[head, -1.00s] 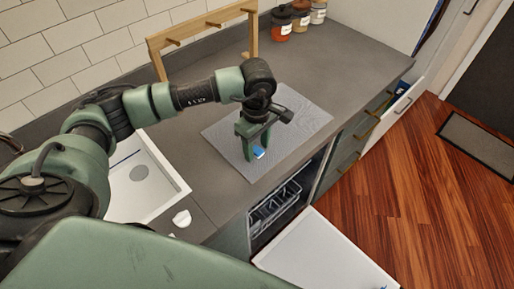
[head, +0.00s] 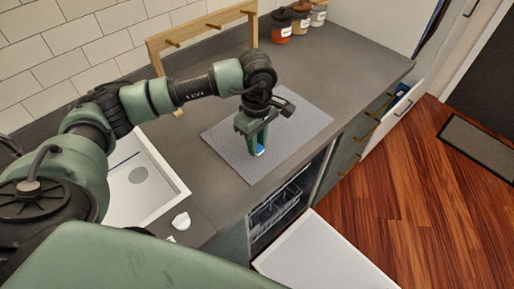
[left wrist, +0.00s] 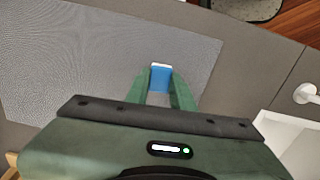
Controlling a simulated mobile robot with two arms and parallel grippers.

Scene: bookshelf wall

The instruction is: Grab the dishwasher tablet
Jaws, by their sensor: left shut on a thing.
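The dishwasher tablet (head: 260,149) is a small blue and white block at the grey mat (head: 302,130) on the counter. In the left wrist view the tablet (left wrist: 160,77) sits between the fingertips, its white edge away from the palm. My left gripper (head: 257,148) is shut on it, low over the mat, fingers pointing down. The fingers hide part of the tablet in the head view, and I cannot tell whether it still touches the mat. My right gripper is not in view.
The dishwasher (head: 330,255) stands open below the counter's front edge, with its rack (head: 275,208) inside. A white sink (head: 150,190) lies left of the mat. A wooden peg rack (head: 205,24) and several jars (head: 300,16) stand at the back. The counter right of the mat is clear.

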